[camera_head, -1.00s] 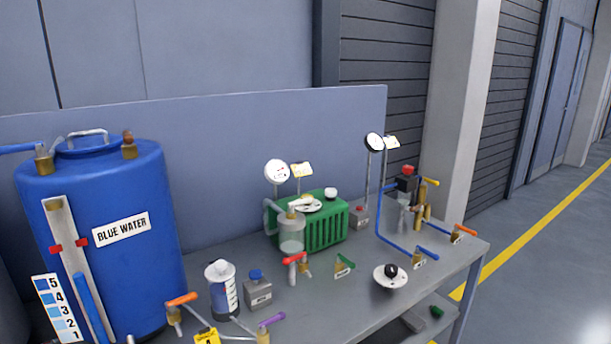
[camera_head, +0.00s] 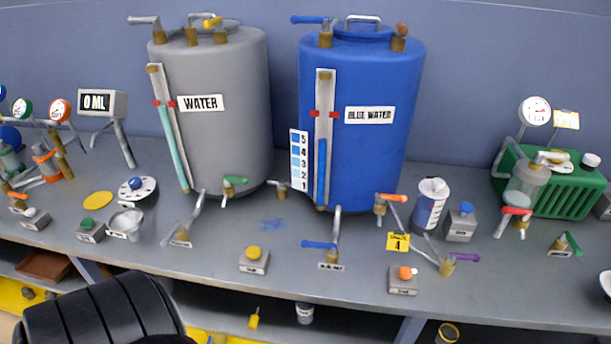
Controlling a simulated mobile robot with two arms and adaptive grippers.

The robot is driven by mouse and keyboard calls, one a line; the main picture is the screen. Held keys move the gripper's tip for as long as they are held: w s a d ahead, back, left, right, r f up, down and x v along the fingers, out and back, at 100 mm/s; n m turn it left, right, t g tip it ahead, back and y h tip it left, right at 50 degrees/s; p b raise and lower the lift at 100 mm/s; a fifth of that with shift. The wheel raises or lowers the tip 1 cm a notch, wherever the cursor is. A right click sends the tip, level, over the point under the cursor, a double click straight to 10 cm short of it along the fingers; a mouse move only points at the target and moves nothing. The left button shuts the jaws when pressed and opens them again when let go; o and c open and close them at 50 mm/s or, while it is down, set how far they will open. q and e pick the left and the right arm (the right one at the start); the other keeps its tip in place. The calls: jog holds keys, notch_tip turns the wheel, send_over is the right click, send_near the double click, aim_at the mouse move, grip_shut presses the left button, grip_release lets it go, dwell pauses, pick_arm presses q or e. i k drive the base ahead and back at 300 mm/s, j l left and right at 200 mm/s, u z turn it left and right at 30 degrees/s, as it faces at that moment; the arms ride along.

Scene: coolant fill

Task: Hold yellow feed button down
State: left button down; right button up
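A yellow button (camera_head: 253,252) sits on top of a small grey box near the front edge of the workbench, in the middle of the head view. It stands in front of the gap between the grey WATER tank (camera_head: 235,125) and the blue BLUE WATER tank (camera_head: 385,160). Nothing touches the button. Neither gripper shows. A black ribbed part at the lower left seems to be mine, and it hides part of the bench's front and the shelf.
An orange button box (camera_head: 403,286), a blue-handled valve (camera_head: 322,246) and a white-and-blue canister (camera_head: 430,206) stand right of the yellow button. A green button box (camera_head: 89,232) and metal cup (camera_head: 127,222) stand left. The workbench (camera_head: 215,258) is bare around the yellow button.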

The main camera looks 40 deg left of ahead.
aim_at(253, 252)
jog(key=u, duration=1.8)
